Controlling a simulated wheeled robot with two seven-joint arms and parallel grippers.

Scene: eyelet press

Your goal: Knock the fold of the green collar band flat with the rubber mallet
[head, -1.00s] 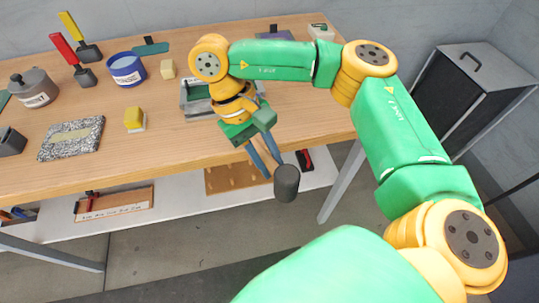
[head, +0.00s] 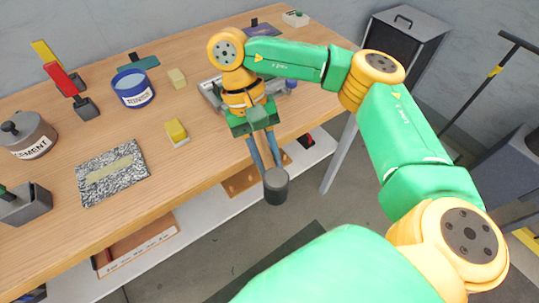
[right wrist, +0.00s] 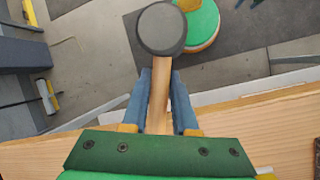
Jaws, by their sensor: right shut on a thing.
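The green collar band appears to be the pale yellow-green strip (head: 108,170) lying along the middle of a speckled stone slab (head: 88,197) on the bench; its fold is too small to make out. My right gripper (head: 264,156) is shut on the wooden handle (right wrist: 158,108) of the rubber mallet. The mallet's dark grey head (head: 275,188) sticks out past the blue fingers, and also shows in the right wrist view (right wrist: 162,29). The gripper hangs off the bench's front edge, well to the right of the slab and apart from it. My left gripper is out of view.
A yellow block (head: 176,132) stands between slab and right arm. A blue-banded pot (head: 132,89), a cement pot (head: 28,136) and red- and yellow-handled tools (head: 62,78) stand behind the slab. A metal press (head: 212,92) is partly hidden behind my arm. A lower shelf (head: 205,205) runs below.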

